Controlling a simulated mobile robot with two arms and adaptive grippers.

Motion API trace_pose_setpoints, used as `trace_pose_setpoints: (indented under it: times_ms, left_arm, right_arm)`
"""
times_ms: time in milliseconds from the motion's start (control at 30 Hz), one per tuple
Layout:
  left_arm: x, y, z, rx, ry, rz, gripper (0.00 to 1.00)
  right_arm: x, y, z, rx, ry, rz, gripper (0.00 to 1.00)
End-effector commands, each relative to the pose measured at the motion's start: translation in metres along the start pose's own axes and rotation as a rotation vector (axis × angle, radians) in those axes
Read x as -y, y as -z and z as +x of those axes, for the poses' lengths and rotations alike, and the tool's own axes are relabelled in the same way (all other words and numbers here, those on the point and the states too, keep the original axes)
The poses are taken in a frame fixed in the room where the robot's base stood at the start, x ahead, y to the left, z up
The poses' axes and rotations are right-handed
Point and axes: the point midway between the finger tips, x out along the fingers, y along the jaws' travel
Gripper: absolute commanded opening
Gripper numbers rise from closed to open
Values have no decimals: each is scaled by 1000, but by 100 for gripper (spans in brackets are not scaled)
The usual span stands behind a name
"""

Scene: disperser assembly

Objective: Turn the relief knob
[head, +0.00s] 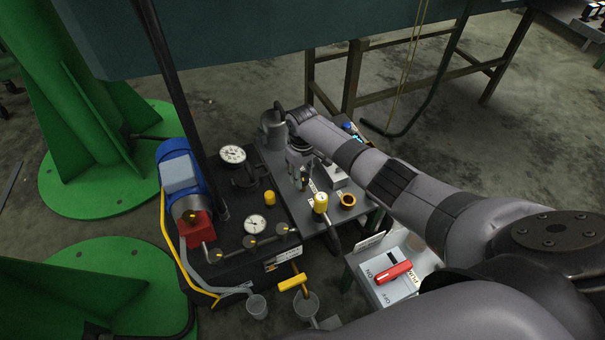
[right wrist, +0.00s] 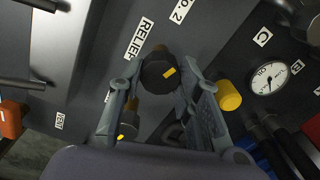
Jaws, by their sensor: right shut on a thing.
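The relief knob (right wrist: 158,72) is a dark round knob with a yellow mark, next to the RELIEF label (right wrist: 139,38) on the grey panel in the right wrist view. My right gripper (right wrist: 163,80) has a finger on each side of this knob and is shut on it. In the head view the right gripper (head: 302,172) points down at the grey panel; the knob is mostly hidden there by the gripper. My left gripper does not show in either view.
A second dark knob (right wrist: 128,118) sits close to the left finger. A yellow cap (right wrist: 229,95) and a gauge (right wrist: 270,77) stand to the right. In the head view, a red-handled switch box (head: 394,280) and a blue motor (head: 180,172) flank the panel.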

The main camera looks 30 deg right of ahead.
Motion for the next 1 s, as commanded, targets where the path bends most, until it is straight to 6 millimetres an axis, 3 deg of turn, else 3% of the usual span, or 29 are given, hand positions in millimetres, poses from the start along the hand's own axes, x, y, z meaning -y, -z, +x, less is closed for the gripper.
trace_pose_setpoints:
  times_ms: [100,133,400,767,1000]
  left_arm:
    - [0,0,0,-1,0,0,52]
    - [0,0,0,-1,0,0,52]
    - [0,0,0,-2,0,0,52]
    - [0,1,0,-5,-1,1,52]
    - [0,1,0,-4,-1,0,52]
  right_arm:
    - [1,0,0,0,2,0,4]
    - [1,0,0,0,2,0,33]
    - [1,0,0,0,1,1,51]
    - [0,0,-3,-1,0,2,52]
    - [0,1,-40,-5,0,0,52]
